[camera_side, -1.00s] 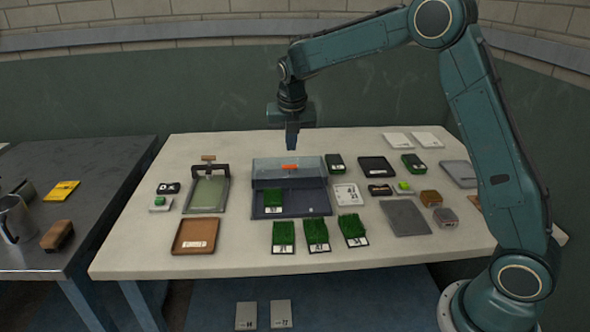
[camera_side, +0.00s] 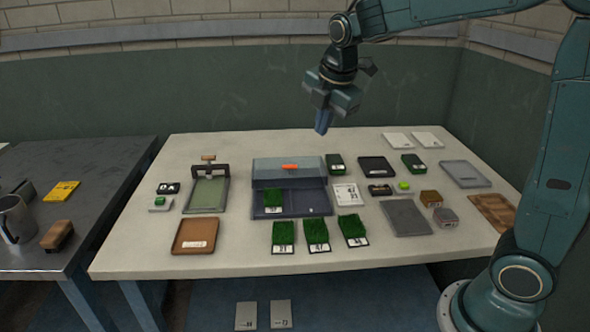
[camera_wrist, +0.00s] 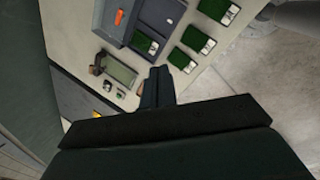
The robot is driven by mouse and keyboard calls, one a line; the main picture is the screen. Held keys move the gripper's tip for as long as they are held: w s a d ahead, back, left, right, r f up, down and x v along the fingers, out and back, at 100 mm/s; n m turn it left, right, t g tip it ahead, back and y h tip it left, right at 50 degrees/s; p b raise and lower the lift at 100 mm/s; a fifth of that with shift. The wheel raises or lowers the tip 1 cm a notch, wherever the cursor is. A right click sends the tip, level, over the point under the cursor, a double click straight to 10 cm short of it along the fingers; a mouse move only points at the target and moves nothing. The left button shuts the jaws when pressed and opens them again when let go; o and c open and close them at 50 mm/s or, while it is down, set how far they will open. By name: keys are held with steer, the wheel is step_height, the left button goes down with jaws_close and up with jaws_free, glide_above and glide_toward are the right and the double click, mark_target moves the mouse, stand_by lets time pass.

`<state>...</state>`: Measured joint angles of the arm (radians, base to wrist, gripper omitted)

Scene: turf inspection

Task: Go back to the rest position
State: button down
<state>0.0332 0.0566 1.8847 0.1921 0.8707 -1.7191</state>
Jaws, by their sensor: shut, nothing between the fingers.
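My gripper (camera_side: 321,129) is shut and empty, raised above the back of the table and tilted, in the side view. Its shut fingers also show in the wrist view (camera_wrist: 158,84). Below it stands a grey box with an orange handle (camera_side: 290,167), with a tray-like front that bears one green turf sample (camera_side: 275,197). Several more labelled turf samples lie in front of it, such as this one (camera_side: 284,236), and others lie behind to the right (camera_side: 335,163).
The pale table (camera_side: 140,240) also bears a brown tray (camera_side: 195,236), a framed press-like device (camera_side: 207,195), a grey mat (camera_side: 405,217), a black tray (camera_side: 377,167) and a wooden tray (camera_side: 493,211). A dark side table (camera_side: 90,215) with a mug stands at left. The air around my gripper is clear.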

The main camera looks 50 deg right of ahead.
steer(key=s+a+m+t, duration=0.1)
steer(key=s+a+m, duration=0.1)
steer(key=s+m, duration=0.6)
steer(key=s+a+m+t+y, duration=0.1)
steer(key=s+a+m, duration=0.2)
steer(key=s+m, duration=0.6)
steer(key=s, duration=0.6)
steer(key=shift+s+f+y, duration=0.2)
steer(key=shift+f+y, duration=0.1)
